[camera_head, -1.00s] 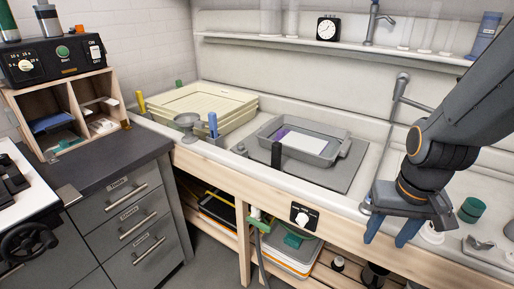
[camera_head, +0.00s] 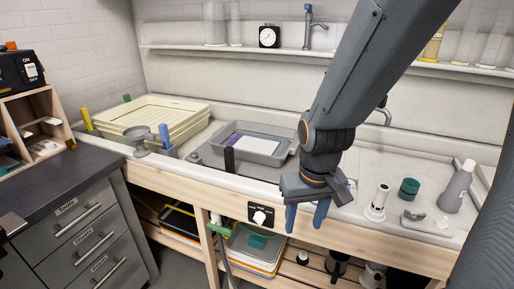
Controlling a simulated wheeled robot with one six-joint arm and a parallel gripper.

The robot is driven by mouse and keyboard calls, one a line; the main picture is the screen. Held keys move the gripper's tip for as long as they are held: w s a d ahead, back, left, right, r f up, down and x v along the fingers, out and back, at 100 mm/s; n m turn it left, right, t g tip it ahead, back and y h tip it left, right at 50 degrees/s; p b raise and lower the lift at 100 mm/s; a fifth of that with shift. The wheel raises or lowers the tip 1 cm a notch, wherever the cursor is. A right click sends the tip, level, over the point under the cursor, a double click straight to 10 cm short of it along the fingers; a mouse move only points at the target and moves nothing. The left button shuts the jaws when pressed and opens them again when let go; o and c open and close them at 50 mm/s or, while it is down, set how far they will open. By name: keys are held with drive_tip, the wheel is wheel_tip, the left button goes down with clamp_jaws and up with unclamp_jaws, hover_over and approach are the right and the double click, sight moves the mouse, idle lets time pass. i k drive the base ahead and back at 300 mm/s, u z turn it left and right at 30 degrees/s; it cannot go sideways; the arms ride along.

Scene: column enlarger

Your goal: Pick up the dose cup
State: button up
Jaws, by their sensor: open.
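My gripper (camera_head: 306,214) is open and empty, with its two blue fingers pointing down at the front edge of the sink bench. I cannot tell for sure which thing is the dose cup. A small dark green cup-like piece (camera_head: 409,188) stands on the bench right of my gripper, clear of it. A white cylinder with a dark top opening (camera_head: 376,203) stands between them, nearer to my gripper. A small white piece (camera_head: 442,222) lies further right. My gripper touches none of these.
A grey bottle (camera_head: 456,188) stands at the right. A grey tray (camera_head: 250,145) and cream trays (camera_head: 150,118) sit in the sink at left. A flat metal piece (camera_head: 423,222) lies near the front edge. The shelf (camera_head: 350,56) runs along the back wall.

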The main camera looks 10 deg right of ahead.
sight(409, 190)
drive_tip(key=z, duration=2.45)
drive_tip(key=k, duration=0.9)
drive_tip(key=u, duration=0.75)
drive_tip(key=i, duration=0.5)
